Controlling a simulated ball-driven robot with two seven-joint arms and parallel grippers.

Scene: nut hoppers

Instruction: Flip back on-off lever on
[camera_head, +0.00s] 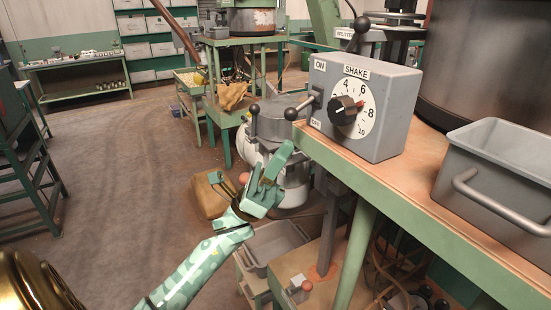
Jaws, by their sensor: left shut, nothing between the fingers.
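A grey control box (377,107) stands on the green-edged bench, with a SHAKE dial (347,110) and ON and OFF labels on its face. An on-off lever with a black ball knob (291,113) sticks out from the box's left side, between the labels, angled toward the lower left. Behind, a SPLITTER box carries another lever with a black knob (362,24). I cannot tell which lever the task calls the back one. My left gripper (279,160) is shut and empty, below the SHAKE lever and apart from it. My right gripper is out of view.
The bench top (420,180) runs along the right, holding a grey bin (495,160) with a handle and a large metal drum (475,60). A grey machine (272,125) with a ball-ended lever stands behind my gripper. Open floor lies left.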

